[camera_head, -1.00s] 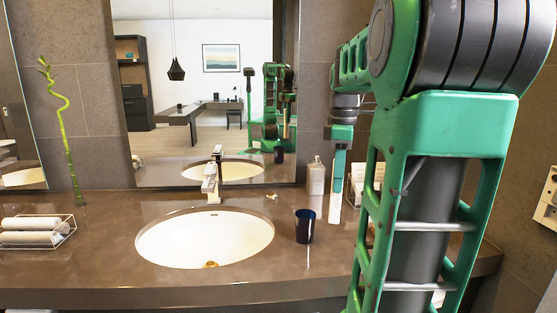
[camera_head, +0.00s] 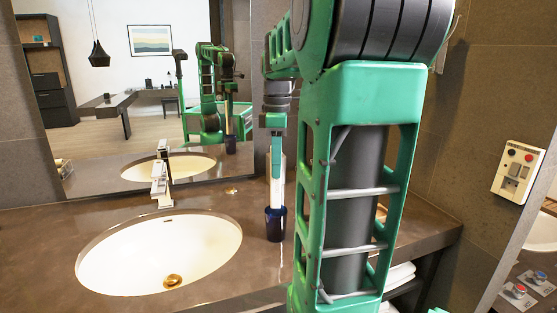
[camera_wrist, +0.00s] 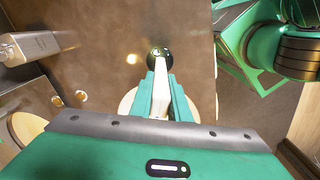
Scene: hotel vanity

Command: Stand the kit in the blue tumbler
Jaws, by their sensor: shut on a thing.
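The kit (camera_head: 277,194) is a slim white upright piece held in my gripper (camera_head: 276,172). The blue tumbler (camera_head: 275,227) is a small dark blue cup standing on the counter right of the basin. The kit's lower end is at the tumbler's rim in the head view. In the wrist view my gripper (camera_wrist: 160,82) is shut on the kit (camera_wrist: 160,100), whose far end overlaps the mouth of the tumbler (camera_wrist: 157,52). I cannot tell how far inside the mouth that end is.
The basin (camera_head: 150,255) with its tap (camera_head: 161,180) lies left of the tumbler on the brown counter (camera_head: 60,225). A mirror (camera_head: 130,85) stands behind. My arm hides the counter right of the tumbler.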

